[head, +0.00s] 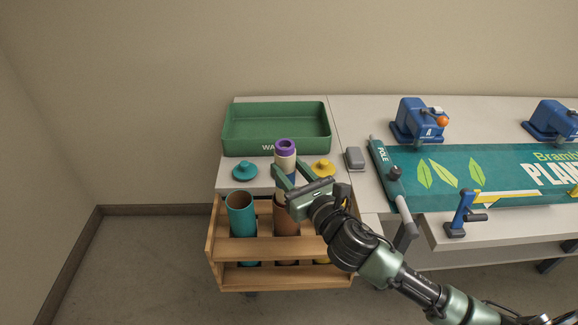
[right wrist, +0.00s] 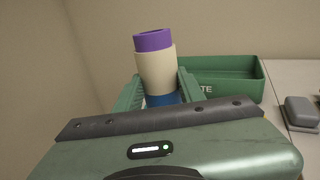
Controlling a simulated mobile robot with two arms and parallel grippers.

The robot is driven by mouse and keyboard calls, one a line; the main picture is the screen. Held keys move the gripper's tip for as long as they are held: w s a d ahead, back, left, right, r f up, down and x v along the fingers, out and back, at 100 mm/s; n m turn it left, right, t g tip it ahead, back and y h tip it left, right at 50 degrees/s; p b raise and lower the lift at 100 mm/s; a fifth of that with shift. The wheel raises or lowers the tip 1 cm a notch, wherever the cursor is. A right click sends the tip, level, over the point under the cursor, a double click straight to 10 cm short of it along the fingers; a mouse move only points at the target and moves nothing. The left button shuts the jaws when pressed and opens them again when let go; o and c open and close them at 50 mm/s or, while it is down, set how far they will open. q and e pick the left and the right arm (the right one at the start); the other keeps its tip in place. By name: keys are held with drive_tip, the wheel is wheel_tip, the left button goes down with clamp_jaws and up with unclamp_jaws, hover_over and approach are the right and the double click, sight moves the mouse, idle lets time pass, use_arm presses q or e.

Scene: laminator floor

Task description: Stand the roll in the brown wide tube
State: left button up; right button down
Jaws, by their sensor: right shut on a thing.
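The roll (head: 285,154) is cream with a purple core at its top and a blue band lower down. My right gripper (head: 286,177) is shut on the roll and holds it upright. The roll also shows between the fingers in the right wrist view (right wrist: 156,70). The brown wide tube (head: 284,220) stands in the wooden rack, below the gripper and the roll. My gripper hides its mouth, so I cannot tell whether the roll's lower end is above it or inside it. My left gripper is out of view.
A teal tube (head: 242,215) stands open in the wooden rack (head: 215,255), left of the brown one. A yellow tube is mostly hidden behind my arm. A teal lid (head: 245,170), a yellow lid (head: 323,168) and a green tray (head: 276,112) are behind. Blue clamps (head: 420,118) and a banner (head: 480,172) are right.

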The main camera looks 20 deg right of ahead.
wheel_tip(320, 180, down, 9)
drive_tip(key=b, duration=0.6)
drive_tip(key=shift+f, duration=0.15)
idle(0.4)
unclamp_jaws()
idle(0.4)
